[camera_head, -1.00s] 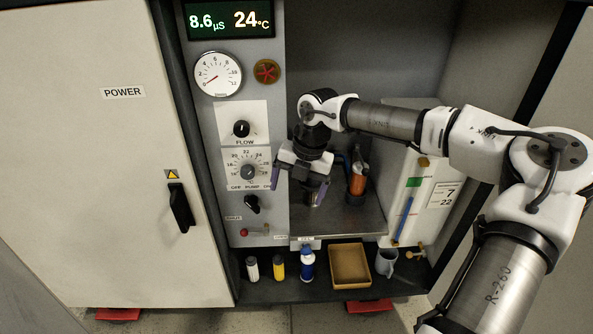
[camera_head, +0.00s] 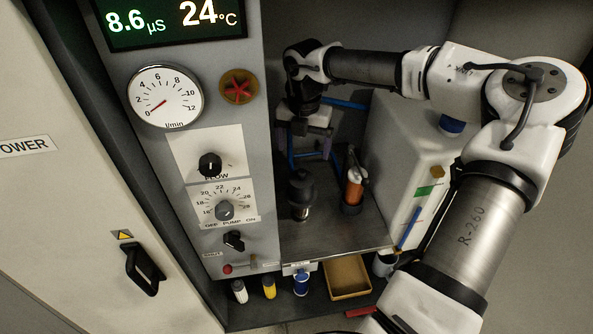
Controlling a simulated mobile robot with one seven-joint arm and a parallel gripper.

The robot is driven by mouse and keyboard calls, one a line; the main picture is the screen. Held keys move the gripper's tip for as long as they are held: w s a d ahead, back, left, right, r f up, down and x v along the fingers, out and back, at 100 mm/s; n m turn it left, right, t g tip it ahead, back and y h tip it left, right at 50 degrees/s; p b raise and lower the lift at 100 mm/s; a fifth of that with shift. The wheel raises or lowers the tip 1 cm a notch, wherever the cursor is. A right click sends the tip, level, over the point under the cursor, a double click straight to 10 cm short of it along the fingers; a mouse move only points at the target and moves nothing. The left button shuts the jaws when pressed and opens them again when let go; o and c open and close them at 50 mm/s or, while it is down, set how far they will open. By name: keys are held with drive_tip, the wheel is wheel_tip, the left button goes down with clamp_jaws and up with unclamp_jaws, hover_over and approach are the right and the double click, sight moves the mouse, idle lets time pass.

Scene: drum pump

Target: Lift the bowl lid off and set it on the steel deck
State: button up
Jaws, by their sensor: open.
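A dark, black-capped piece (camera_head: 301,186) with a shiny metal lower part stands on the steel deck (camera_head: 335,238) inside the cabinet. It may be the bowl with its lid, but I cannot tell where a lid begins. The bare deck shows in front of both pieces.
The control panel (camera_head: 224,265) with its knobs borders the deck on the left. A white tank (camera_head: 405,160) stands on the right. Blue tubing (camera_head: 345,104) runs behind my gripper. Bottles, a tan tray (camera_head: 347,280) and a grey mug (camera_head: 384,266) sit on the lower shelf.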

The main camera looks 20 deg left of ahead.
sight(301, 183)
drive_tip(key=shift+w+f, duration=0.1)
drive_tip(key=shift+f, duration=0.15)
drive_tip(key=f, duration=0.6)
drive_tip(key=f+p, duration=0.1)
drive_tip(key=f, duration=0.6)
drive_tip(key=shift+s+a+f+p, duration=0.1)
drive_tip(key=shift+s+p, duration=0.1)
drive_tip(key=shift+p, duration=0.1)
drive_tip(key=c, duration=1.1)
